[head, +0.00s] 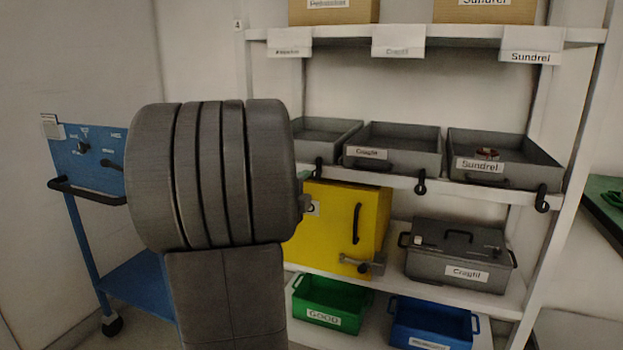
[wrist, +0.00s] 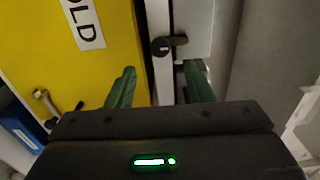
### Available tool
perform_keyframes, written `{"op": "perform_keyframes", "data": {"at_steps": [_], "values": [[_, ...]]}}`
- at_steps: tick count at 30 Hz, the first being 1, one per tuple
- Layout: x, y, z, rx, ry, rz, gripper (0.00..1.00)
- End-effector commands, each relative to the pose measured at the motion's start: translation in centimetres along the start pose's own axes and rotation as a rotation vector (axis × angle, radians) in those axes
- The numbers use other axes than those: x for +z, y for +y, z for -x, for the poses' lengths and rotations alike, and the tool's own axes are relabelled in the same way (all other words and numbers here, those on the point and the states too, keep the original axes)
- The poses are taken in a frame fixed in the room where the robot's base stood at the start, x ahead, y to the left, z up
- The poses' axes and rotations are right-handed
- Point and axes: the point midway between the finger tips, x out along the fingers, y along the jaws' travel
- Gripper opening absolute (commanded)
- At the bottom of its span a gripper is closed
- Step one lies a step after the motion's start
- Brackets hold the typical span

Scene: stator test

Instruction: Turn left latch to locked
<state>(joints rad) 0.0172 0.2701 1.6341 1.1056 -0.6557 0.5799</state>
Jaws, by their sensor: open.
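The left latch (head: 318,170) is a small black piece at the shelf's front edge, under the left grey tray. In the wrist view, which is turned sideways, the latch (wrist: 168,45) shows a round dark pivot on the white edge strip and a short bar pointing right, toward the tray side. My gripper (wrist: 160,82) is open and empty. Its two green fingers are on either side of the strip, with the latch ahead of the gap between them. I see no contact. In the head view, my arm hides most of the gripper.
A yellow cabinet (head: 335,220) stands below the latch. Grey trays (head: 392,140) line the shelf, with two similar latches farther right (head: 420,183). A grey lidded box (head: 455,250), a green bin (head: 330,295) and a blue bin (head: 430,325) are lower. A blue trolley (head: 130,275) stands left.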

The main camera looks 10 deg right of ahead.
Motion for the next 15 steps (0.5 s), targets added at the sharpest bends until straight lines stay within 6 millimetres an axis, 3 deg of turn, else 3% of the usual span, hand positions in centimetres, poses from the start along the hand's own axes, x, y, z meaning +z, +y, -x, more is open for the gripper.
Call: {"op": "perform_keyframes", "data": {"at_steps": [6, 15], "values": [[0.1, -0.2, 4.5, 0.000, -0.002, -0.001, 0.48], [0.0, 0.0, 6.5, 0.000, 0.001, -0.001, 0.48]]}}
